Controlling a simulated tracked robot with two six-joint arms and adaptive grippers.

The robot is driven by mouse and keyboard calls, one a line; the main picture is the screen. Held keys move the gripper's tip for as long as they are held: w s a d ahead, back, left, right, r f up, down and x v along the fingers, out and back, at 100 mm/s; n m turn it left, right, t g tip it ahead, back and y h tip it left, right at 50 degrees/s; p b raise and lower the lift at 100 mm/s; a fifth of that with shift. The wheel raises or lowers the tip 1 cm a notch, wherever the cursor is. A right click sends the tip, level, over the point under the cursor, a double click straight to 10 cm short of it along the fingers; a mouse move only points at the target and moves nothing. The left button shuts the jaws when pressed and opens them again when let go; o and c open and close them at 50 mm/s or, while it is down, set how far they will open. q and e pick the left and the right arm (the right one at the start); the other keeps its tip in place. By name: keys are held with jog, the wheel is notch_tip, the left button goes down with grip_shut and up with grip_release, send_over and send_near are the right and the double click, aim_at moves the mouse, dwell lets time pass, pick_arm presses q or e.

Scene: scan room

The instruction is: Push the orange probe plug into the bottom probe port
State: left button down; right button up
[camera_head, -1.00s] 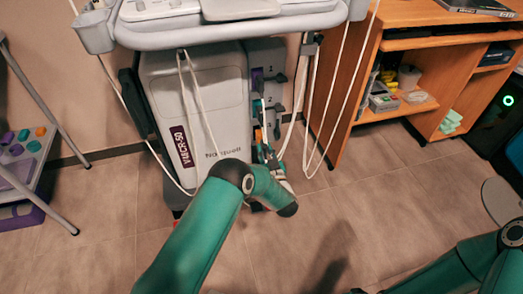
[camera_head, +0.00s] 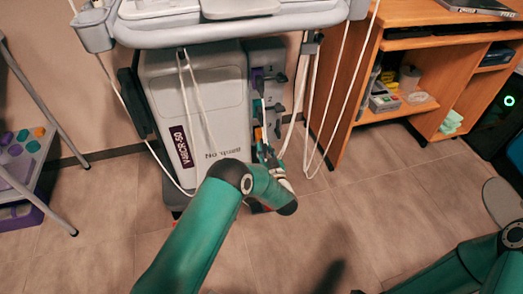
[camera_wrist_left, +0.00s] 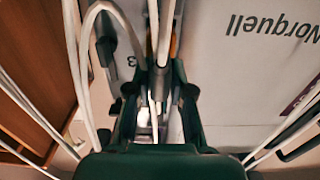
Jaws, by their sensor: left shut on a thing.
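The grey cart unit (camera_head: 195,105) stands upright, with a probe-port panel (camera_head: 268,58) along its right side. A purple plug or port (camera_head: 257,76) shows near the panel's top. The orange patch of the probe plug (camera_head: 258,133) shows lower on the panel, just above my left gripper (camera_head: 262,148). In the left wrist view, the left gripper (camera_wrist_left: 159,95) is shut around a dark plug end with a pale cable; a sliver of orange (camera_wrist_left: 174,42) shows behind it. The bottom port and the plug's tip are hidden by the gripper and cables. My right gripper is out of view.
Pale looped cables (camera_head: 313,120) hang beside the panel and close around the left gripper. A wooden shelf unit (camera_head: 345,90) stands to the right. The floor in front is clear.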

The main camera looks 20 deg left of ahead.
pick_arm(q)
jog(key=shift+b+x, duration=2)
jog(key=shift+x, duration=0.05)
dwell(4.1)
jog(key=shift+f, duration=0.1)
dwell(0.6)
jog(key=c, duration=1)
grip_release()
jog(key=shift+o, duration=0.2)
jog(key=shift+f, duration=0.1)
